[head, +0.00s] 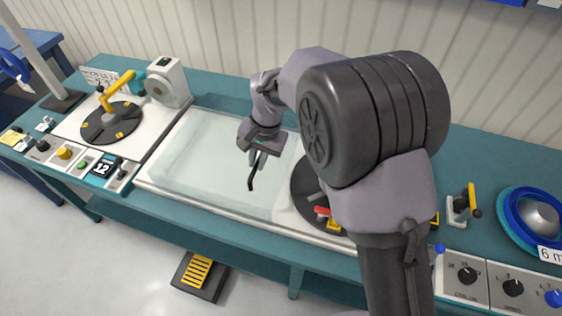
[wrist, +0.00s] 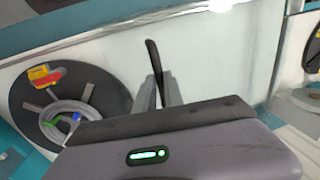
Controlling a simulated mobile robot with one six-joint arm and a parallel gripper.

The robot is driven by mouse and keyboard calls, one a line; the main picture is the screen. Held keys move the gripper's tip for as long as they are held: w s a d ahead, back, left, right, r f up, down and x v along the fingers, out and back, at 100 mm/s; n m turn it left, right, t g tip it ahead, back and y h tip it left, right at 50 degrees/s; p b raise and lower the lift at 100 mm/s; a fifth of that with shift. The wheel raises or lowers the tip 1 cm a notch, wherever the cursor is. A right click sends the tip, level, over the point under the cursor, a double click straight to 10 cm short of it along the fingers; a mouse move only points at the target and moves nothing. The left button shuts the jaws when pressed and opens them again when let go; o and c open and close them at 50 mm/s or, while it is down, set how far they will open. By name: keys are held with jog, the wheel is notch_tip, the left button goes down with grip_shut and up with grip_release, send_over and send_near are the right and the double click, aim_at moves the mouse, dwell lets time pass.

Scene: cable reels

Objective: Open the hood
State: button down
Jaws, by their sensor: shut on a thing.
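The hood (head: 185,160) is a clear, box-like cover over the middle of the machine on the bench, and it looks lowered. It also fills much of the wrist view as a pale, see-through panel (wrist: 215,65). My gripper (head: 257,160) is above the hood's right part, pointing down. Its fingers (wrist: 168,90) are shut on a slim black handle (head: 251,182), whose curved end (wrist: 153,55) sticks out past them. The fingers hide where the handle joins the hood.
A dark reel disc (head: 304,190) with red and yellow parts is right of the hood, partly behind my arm. Another disc (head: 98,128) with a yellow crank is at left. Control panels line the front edge. A foot pedal (head: 200,274) is on the floor.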

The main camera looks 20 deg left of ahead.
jog(key=shift+a, duration=1.1)
jog(key=c, duration=1.5)
grip_release()
jog(key=shift+o, duration=0.2)
jog(key=d+r+p, duration=0.1)
jog(key=r+p, duration=0.1)
jog(key=r, duration=0.6)
jog(key=d+r+p, duration=0.2)
jog(key=r+p, duration=0.1)
jog(key=r, duration=0.6)
jog(key=shift+d, duration=0.25)
